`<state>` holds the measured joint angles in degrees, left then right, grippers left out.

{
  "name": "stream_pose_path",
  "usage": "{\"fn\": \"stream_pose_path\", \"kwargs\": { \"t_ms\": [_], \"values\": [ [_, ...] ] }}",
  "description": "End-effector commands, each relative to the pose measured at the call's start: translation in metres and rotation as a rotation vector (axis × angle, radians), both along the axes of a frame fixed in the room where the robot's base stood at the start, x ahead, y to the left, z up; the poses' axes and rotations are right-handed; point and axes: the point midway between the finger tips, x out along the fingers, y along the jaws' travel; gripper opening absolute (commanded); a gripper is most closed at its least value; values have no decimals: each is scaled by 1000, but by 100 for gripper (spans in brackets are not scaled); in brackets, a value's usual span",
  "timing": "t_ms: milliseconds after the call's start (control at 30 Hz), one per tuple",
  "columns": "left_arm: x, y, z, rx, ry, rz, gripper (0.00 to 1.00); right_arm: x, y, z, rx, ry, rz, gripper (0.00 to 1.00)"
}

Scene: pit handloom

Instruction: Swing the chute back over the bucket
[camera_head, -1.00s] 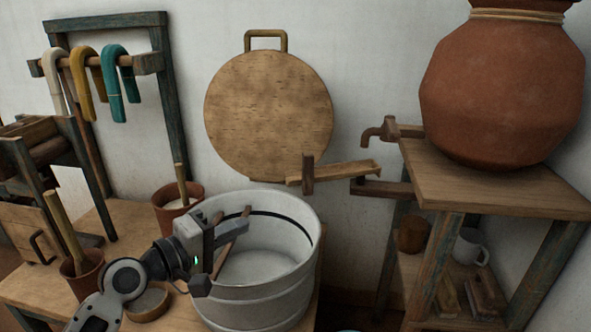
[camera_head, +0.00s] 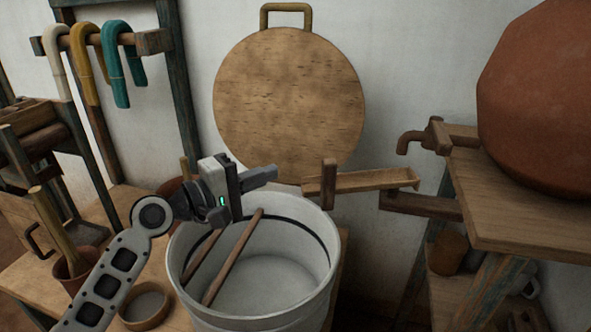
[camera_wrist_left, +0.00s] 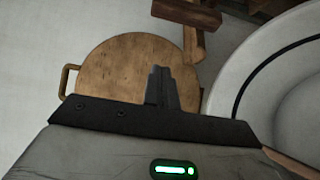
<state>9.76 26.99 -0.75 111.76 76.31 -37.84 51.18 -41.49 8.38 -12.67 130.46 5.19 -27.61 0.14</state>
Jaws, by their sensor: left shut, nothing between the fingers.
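The chute (camera_head: 372,181) is a narrow wooden trough with an upright wooden handle (camera_head: 328,184) at its left end. It lies along the wall, its right end by the bracket under the spout. The bucket (camera_head: 255,308) is a wide pale tub in the lower middle, with two sticks (camera_head: 235,256) inside. The chute's handle end is near the bucket's back right rim. My left gripper (camera_head: 268,174) is shut and empty above the bucket's back left rim, pointing right, apart from the handle. Its shut fingers (camera_wrist_left: 160,86) also show in the left wrist view. My right gripper is out of view.
A round wooden board (camera_head: 290,100) is on the wall behind. A clay pot (camera_head: 540,100) stands on a shelf (camera_head: 520,220) at right, beside a wooden spout (camera_head: 412,142). A rack with coloured hanks (camera_head: 115,65) stands at left. The air between gripper and handle is clear.

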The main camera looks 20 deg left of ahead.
Motion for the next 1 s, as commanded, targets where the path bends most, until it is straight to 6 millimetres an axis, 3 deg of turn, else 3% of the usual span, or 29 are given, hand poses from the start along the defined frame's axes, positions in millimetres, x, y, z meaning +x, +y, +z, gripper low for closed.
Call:
{"fn": "stream_pose_path", "kwargs": {
  "t_ms": [533, 733, 1000],
  "values": [
    [76, -60, 1, -1, -2, -2, 0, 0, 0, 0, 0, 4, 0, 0],
    [52, -74, 2, -1, 0, -2, 0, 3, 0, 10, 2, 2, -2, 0],
    [41, -80, 0, 1, -1, 1, 0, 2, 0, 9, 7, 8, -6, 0]
  ]
}}
